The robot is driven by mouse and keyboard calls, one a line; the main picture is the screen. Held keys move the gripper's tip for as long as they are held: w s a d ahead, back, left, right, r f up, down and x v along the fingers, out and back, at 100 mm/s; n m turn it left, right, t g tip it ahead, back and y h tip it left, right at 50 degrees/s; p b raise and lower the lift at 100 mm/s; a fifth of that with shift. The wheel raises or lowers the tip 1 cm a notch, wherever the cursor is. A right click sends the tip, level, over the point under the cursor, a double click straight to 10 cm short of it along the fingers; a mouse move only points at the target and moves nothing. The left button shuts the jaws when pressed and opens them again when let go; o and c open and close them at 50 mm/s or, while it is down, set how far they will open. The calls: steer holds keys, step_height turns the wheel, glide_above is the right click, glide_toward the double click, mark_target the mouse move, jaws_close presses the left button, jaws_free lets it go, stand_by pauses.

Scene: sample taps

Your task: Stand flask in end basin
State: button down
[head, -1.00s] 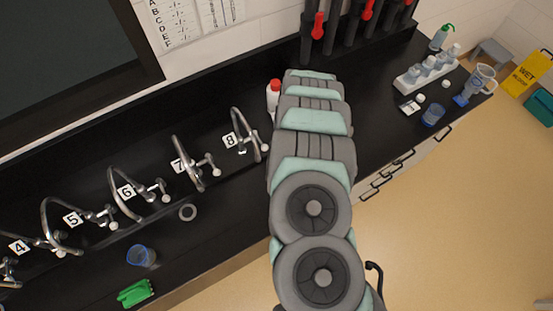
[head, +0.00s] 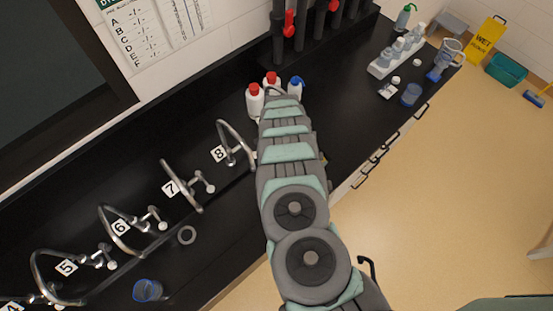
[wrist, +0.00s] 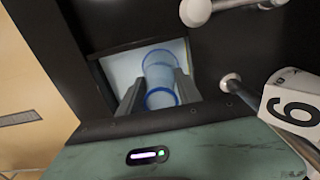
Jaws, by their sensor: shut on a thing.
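In the wrist view, a clear flask with blue rims (wrist: 160,78) sits between the two fingers of my gripper (wrist: 157,86), which is shut on it. Below the flask is a pale rectangular basin (wrist: 112,68) set into the black bench. The flask is seen from above and lines up with the basin opening. I cannot tell whether its base touches the basin floor. In the head view my arm hides the gripper, the flask and this basin.
A tap (wrist: 240,92) and a tilted number plate (wrist: 292,105) are close right of the gripper. Red-capped bottles (head: 255,104) and a blue-capped bottle (head: 295,88) stand behind my arm. Taps line the bench leftwards. A blue beaker (head: 147,290) is at lower left.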

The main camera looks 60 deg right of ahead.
step_height(320, 180, down, 5)
steer(key=b, duration=0.3)
steer(key=shift+s+a, duration=0.1)
steer(key=shift+f+b, duration=0.1)
steer(key=shift+b, duration=0.2)
steer(key=c, duration=0.8)
jaws_free()
steer(key=r+p, duration=0.1)
steer(key=r, duration=0.1)
steer(key=r+p, duration=0.2)
steer(key=shift+w+r, duration=0.2)
steer(key=shift+r, duration=0.1)
steer(key=shift+s+f, duration=0.1)
